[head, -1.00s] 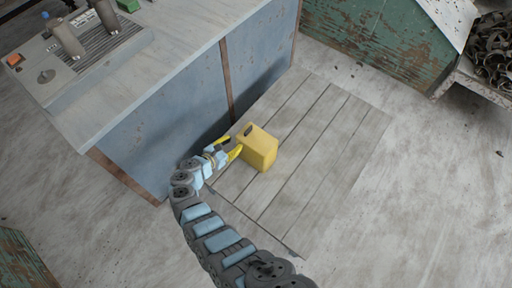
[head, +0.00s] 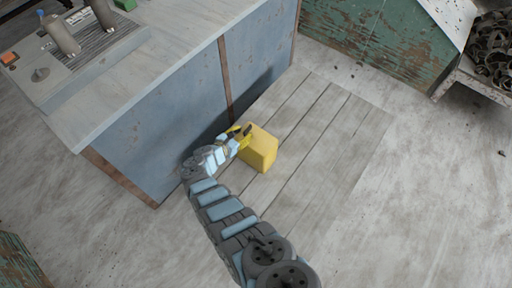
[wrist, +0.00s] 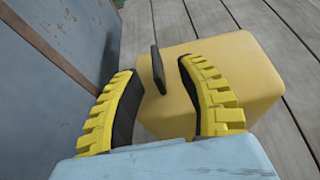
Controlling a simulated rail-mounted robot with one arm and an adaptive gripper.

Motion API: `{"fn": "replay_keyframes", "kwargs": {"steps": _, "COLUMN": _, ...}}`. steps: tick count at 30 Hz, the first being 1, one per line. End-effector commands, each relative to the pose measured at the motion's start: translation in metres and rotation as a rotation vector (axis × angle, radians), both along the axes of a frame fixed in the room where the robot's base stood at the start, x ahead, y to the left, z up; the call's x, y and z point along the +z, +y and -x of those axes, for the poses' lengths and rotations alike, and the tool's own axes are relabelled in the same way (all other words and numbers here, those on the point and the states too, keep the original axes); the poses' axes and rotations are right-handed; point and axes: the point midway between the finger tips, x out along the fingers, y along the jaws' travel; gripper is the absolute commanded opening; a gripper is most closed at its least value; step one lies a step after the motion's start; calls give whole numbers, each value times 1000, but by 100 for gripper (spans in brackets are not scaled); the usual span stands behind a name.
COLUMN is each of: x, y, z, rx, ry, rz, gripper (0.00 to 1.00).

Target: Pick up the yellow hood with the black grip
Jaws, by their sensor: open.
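The yellow hood (head: 262,151) is a box-like block with rounded edges. It stands on the planked floor panel close to the blue cabinet. Its black grip (wrist: 158,69) is a thin dark upright piece at the hood's top. My gripper (head: 241,131) has yellow ribbed fingers with dark inner pads and is at the hood's upper left side. I see no contact with the grip. The right finger hides part of the hood (wrist: 240,75).
The blue cabinet (head: 180,110) with a grey worktop (head: 170,45) rises close on the left. A green cabinet (head: 365,35) and a bin of dark scraps (head: 492,50) are at the back right. The planked panel (head: 325,140) and floor right of the hood are clear.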

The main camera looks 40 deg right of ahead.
Motion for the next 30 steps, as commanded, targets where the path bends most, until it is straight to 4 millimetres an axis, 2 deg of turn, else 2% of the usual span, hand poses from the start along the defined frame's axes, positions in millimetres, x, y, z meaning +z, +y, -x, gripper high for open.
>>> {"fn": "replay_keyframes", "kwargs": {"steps": 3, "x": -8, "y": -6, "z": -2, "rx": 3, "ry": 4, "rz": 0, "gripper": 39}}
{"fn": "replay_keyframes", "kwargs": {"steps": 15, "x": -18, "y": -31, "z": -8, "rx": 1, "ry": 2, "rz": -1, "gripper": 39}}
{"fn": "replay_keyframes", "kwargs": {"steps": 25, "x": -17, "y": -33, "z": -8, "rx": 0, "ry": 1, "rz": -2, "gripper": 39}}
{"fn": "replay_keyframes", "kwargs": {"steps": 26, "x": -17, "y": -33, "z": -8, "rx": 1, "ry": 2, "rz": -2, "gripper": 37}}
{"fn": "replay_keyframes", "kwargs": {"steps": 27, "x": -17, "y": -33, "z": -8, "rx": 1, "ry": 2, "rz": -2, "gripper": 26}}
{"fn": "replay_keyframes", "kwargs": {"steps": 30, "x": -17, "y": -33, "z": -8, "rx": 1, "ry": 2, "rz": -2, "gripper": 0}}
